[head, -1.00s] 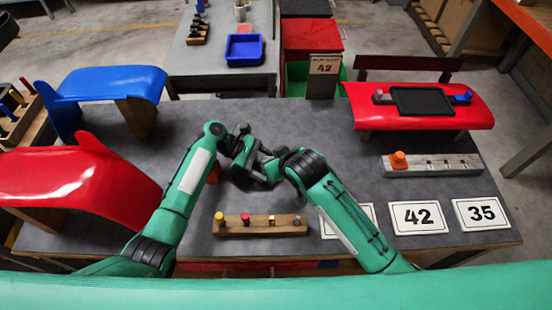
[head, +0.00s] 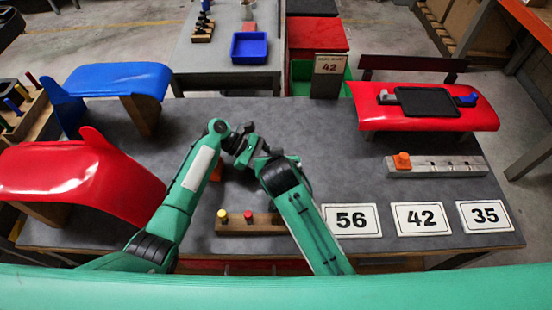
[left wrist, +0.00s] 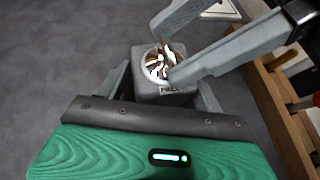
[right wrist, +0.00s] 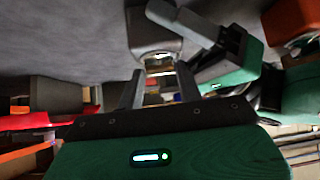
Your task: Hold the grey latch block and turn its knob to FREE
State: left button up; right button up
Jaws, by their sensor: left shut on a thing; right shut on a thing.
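The grey latch block (left wrist: 150,90) sits between my left gripper's fingers in the left wrist view, and the left gripper (head: 238,134) is shut on it. Its shiny round knob (left wrist: 160,66) faces my right gripper. The right gripper (right wrist: 161,82) is shut on the knob, one finger on each side of it. The block (right wrist: 152,38) also shows in the right wrist view, beyond the knob. In the head view, the two grippers meet above the table and mostly hide the block. I cannot read any marking or the knob's setting.
A wooden rack (head: 232,230) with coloured knobs lies near the table front. Number cards (head: 350,221) and a grey rail (head: 440,169) with an orange piece are at right. A red stand (head: 365,118) holds a black tray. Red (head: 75,175) and blue (head: 110,78) curved panels stand at left.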

dwell(0.3)
jog(key=o, duration=1)
jog(key=v, duration=1.2)
pick_arm(q)
jog(key=o, duration=0.8)
